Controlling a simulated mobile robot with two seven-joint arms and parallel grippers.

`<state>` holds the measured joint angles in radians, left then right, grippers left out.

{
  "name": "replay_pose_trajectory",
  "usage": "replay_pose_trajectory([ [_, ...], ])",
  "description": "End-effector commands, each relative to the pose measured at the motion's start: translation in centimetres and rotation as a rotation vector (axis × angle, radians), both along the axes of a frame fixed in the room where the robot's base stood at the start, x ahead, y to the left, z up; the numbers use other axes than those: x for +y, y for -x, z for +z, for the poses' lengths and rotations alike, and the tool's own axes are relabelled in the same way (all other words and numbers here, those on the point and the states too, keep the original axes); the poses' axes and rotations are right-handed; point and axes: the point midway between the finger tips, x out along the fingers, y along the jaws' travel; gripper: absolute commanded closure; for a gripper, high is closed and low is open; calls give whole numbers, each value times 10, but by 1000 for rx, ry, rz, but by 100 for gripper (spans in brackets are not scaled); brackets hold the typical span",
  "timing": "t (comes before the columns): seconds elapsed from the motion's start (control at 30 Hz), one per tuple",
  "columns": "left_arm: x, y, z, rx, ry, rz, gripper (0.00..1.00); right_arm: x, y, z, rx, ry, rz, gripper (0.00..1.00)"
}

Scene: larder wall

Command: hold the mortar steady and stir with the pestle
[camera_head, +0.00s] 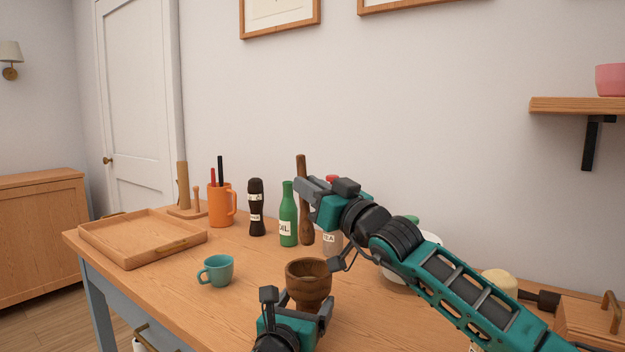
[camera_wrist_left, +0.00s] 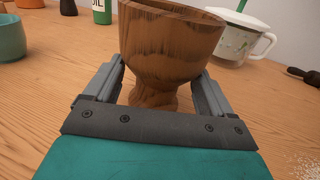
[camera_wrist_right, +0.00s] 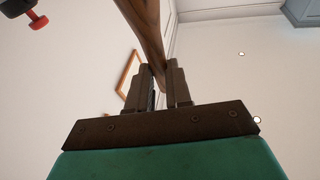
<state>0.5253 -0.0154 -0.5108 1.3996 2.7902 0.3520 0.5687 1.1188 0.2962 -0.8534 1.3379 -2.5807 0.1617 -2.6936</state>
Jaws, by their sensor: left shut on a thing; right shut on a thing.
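The wooden mortar (camera_head: 308,277) stands upright on the table. My left gripper (camera_head: 298,299) is shut on the mortar; in the left wrist view its fingers (camera_wrist_left: 162,95) clasp the narrow lower part of the mortar (camera_wrist_left: 168,45). My right gripper (camera_head: 303,187) is shut on the wooden pestle (camera_head: 306,225). The pestle hangs nearly upright, thick end down, above and apart from the mortar. In the right wrist view the pestle (camera_wrist_right: 143,25) passes between the fingers (camera_wrist_right: 160,88). The mortar's inside bottom is hidden.
A teal cup (camera_head: 215,270) stands left of the mortar. Behind are a green oil bottle (camera_head: 288,215), a dark grinder (camera_head: 256,208) and an orange mug (camera_head: 219,205). A wooden tray (camera_head: 140,238) lies at left. A white pot (camera_wrist_left: 238,42) stands behind right.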

Motion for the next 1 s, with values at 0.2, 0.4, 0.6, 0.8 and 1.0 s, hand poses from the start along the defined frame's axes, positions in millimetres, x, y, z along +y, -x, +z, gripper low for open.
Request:
replay_pose_trajectory([
  [0.2,0,0,0,1,0,0,52,2,-4,-17,0,0,0,100],
  [0.4,0,0,0,1,0,0,52,3,-6,-33,1,0,0,100],
  [0.6,0,0,0,1,0,0,53,1,-3,-49,2,0,-1,100],
  [0.8,0,0,0,1,0,0,53,0,-1,-64,2,-1,0,100],
  [1.0,0,0,0,0,0,0,53,-1,2,-79,0,0,0,100],
])
